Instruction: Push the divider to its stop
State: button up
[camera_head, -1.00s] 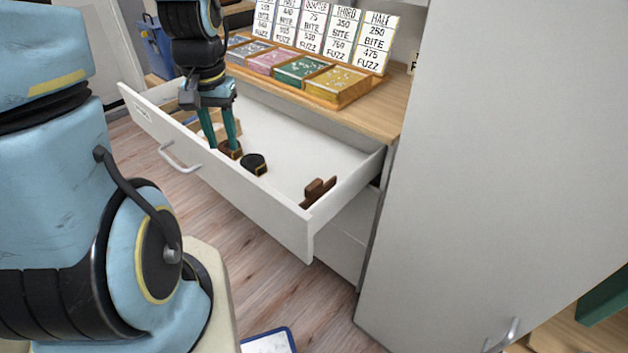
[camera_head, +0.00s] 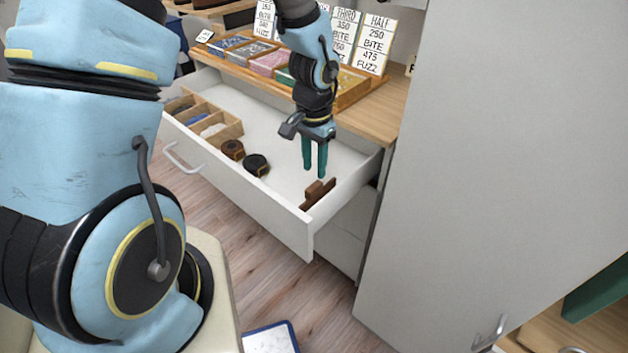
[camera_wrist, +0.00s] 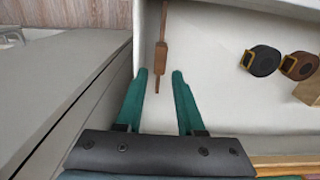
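The brown wooden divider (camera_head: 321,191) stands in the open white drawer near its right end, with a small block-like tab on its side. In the wrist view the divider (camera_wrist: 160,55) runs as a thin upright strip close to the drawer's end wall. My gripper (camera_head: 314,174) is over the drawer, just behind and above the divider in the head view. Its two green fingers are apart with nothing held. In the wrist view the divider's near end shows in the gap between the fingertips (camera_wrist: 160,74); I cannot tell whether they touch it.
A wooden compartment tray (camera_head: 228,128) fills the drawer's left end. The drawer floor between is clear. A desktop (camera_head: 383,113) with coloured trays and cards is behind; a tall grey cabinet (camera_head: 500,150) stands right.

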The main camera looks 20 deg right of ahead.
aim_at(314, 186)
jog(key=shift+f+p, duration=0.3)
jog(key=shift+f, duration=2.75)
grip_shut()
